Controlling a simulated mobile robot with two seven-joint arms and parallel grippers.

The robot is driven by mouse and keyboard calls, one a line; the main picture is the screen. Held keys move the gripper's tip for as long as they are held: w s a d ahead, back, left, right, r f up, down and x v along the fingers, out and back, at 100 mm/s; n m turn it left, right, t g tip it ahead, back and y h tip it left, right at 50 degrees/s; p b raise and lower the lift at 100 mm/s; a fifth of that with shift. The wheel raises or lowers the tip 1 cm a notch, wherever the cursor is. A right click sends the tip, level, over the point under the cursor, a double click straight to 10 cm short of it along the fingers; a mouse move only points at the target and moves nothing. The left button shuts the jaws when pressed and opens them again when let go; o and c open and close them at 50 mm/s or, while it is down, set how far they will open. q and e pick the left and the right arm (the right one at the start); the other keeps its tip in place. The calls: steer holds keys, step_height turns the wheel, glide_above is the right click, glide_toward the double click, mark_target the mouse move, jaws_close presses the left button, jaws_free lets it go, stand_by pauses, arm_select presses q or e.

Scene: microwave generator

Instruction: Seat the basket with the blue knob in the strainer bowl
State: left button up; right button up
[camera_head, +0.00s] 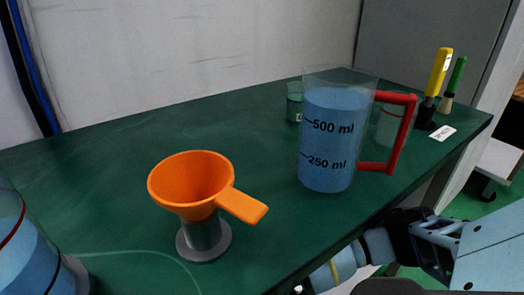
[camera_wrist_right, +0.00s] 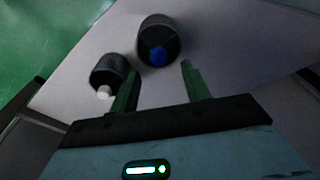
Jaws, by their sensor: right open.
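The basket with the blue knob (camera_wrist_right: 157,36) is a dark mesh cup on a pale surface in the right wrist view. Its blue knob (camera_wrist_right: 158,56) faces the camera. My right gripper (camera_wrist_right: 160,70) is open, its two green fingers pointing towards this basket, with nothing visibly held between them. Whether they touch it, I cannot tell. The orange strainer bowl (camera_head: 190,180), with an orange handle to its right, rests on a grey metal stand (camera_head: 203,238) on the green table in the head view. Its inside bottom is hard to make out. My left gripper is not in view.
A similar dark basket with a white knob (camera_wrist_right: 109,70) stands left of the blue-knob one, close to the left finger. A jug of blue liquid (camera_head: 330,140) with a red handle stands right of the bowl. A rounded blue vessel (camera_head: 25,260) is at the table's left front.

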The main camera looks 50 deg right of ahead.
step_height(320, 180, down, 4)
steer(key=shift+f+b, duration=0.25)
steer(key=shift+b, duration=0.8)
steer(key=shift+r, duration=0.1)
jaws_close()
